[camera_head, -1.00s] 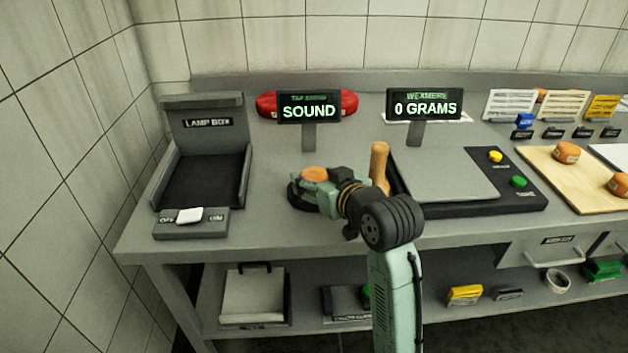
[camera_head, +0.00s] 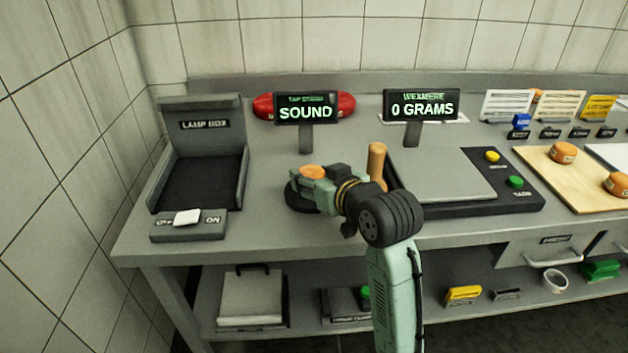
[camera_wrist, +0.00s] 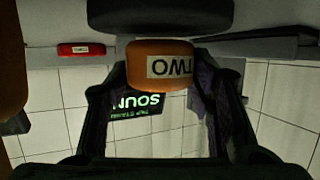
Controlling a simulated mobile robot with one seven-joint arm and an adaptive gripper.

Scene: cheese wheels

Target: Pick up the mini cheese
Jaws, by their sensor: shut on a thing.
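The mini cheese (camera_head: 312,172) is a small orange wheel at the black round stand (camera_head: 303,197) in front of the SOUND display. In the wrist view the cheese (camera_wrist: 164,66) carries a pale label reading "TWO", upside down, and sits between my two fingers. My gripper (camera_head: 313,181) is shut on the cheese. The dark round stand (camera_wrist: 160,15) shows at the top of the wrist view, close to the cheese; I cannot tell whether they touch. My gripper hides most of the cheese in the head view.
A wooden handle (camera_head: 376,162) stands upright just right of my gripper, beside the scale plate (camera_head: 440,175). The lamp box (camera_head: 200,180) is at the left. Other orange cheeses (camera_head: 563,152) sit on a wooden board (camera_head: 560,180) at the right. The SOUND display (camera_head: 306,110) stands behind.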

